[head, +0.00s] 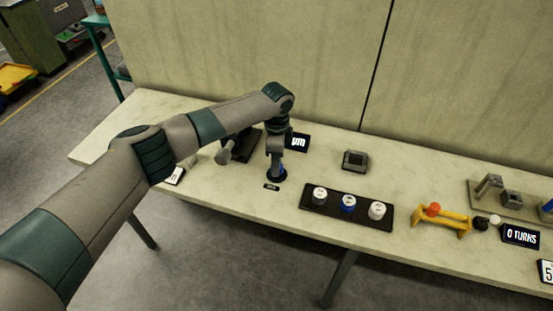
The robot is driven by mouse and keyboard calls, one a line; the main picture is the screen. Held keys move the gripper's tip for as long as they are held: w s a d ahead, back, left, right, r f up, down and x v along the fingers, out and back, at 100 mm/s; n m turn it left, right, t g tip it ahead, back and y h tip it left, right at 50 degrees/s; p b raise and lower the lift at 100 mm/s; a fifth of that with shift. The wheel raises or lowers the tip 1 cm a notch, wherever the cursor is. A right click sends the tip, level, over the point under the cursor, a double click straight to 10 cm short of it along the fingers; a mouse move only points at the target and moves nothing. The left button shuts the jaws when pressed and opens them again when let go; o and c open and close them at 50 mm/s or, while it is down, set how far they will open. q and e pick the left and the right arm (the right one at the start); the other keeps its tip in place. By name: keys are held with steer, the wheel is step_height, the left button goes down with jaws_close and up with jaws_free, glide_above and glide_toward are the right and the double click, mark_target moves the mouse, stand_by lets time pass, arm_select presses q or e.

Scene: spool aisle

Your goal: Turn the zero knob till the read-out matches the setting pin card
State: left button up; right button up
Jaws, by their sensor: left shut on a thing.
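My left arm reaches in from the left, and its gripper (276,172) points down on the bench. It is shut on the zero knob, which the fingers mostly hide; a dark round base with a blue edge shows under them. A small dark label (272,187) lies in front of the knob. The read-out (299,142) is a black display behind the gripper; "µm" shows, and the rest is covered by my arm. A white card (175,175) with dark print stands at the left front edge, too small to read and partly hidden. My right gripper is out of view.
A dark gauge stand (241,147) is partly behind my arm. A black tray (327,207) holds white and blue round pieces. A wall panel closes the back.

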arm_select(q)
steer(key=n+p, duration=0.2)
steer(key=n, duration=0.1)
steer(key=shift+r, duration=0.15)
steer(key=shift+n+p, duration=0.5)
steer(key=shift+n, duration=0.6)
steer(key=o, duration=1)
steer(key=shift+o, duration=0.2)
